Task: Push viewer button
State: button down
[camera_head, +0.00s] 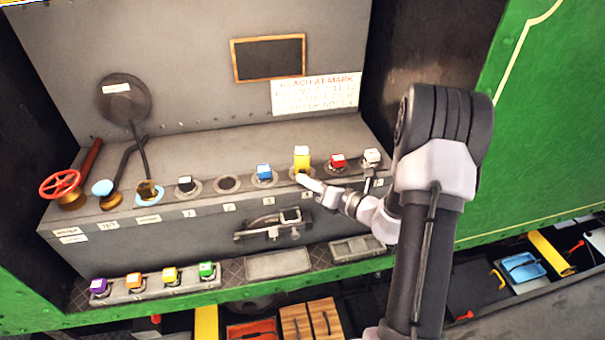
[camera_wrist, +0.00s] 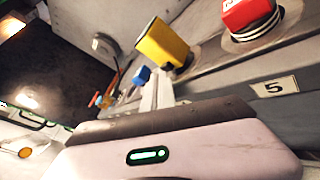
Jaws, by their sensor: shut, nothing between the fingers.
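A row of coloured buttons runs along the grey console ledge: a black one with a pale top (camera_head: 185,184), a blue one (camera_head: 263,173), a tall yellow one (camera_head: 302,159), a red one (camera_head: 337,161) and a pale grey one (camera_head: 371,158). No readable label marks one as the viewer button. My gripper (camera_head: 304,181) is shut and empty, its tips just in front of the yellow button's base. In the wrist view my fingers (camera_wrist: 155,88) point past the yellow button (camera_wrist: 162,43), with the red button (camera_wrist: 250,16) at upper right. Whether they touch yellow is unclear.
A red valve wheel (camera_head: 60,185) and levers (camera_head: 141,165) stand at the ledge's left. A latch handle (camera_head: 270,226) is on the front face. Small coloured blocks (camera_head: 170,275) sit on a lower step. An empty round socket (camera_head: 228,183) lies left of the blue button.

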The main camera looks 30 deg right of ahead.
jog(key=shift+w, duration=0.1)
dwell(0.3)
jog(key=shift+s+a, duration=0.35)
jog(key=shift+s, duration=0.45)
jog(key=shift+s, duration=0.1)
jog(key=s+a, duration=0.1)
jog(key=s+b, duration=0.1)
jog(key=s, duration=0.1)
jog(key=s+a, duration=0.1)
jog(key=s, duration=0.1)
jog(key=shift+s+a, duration=0.1)
jog(key=shift+a, duration=0.2)
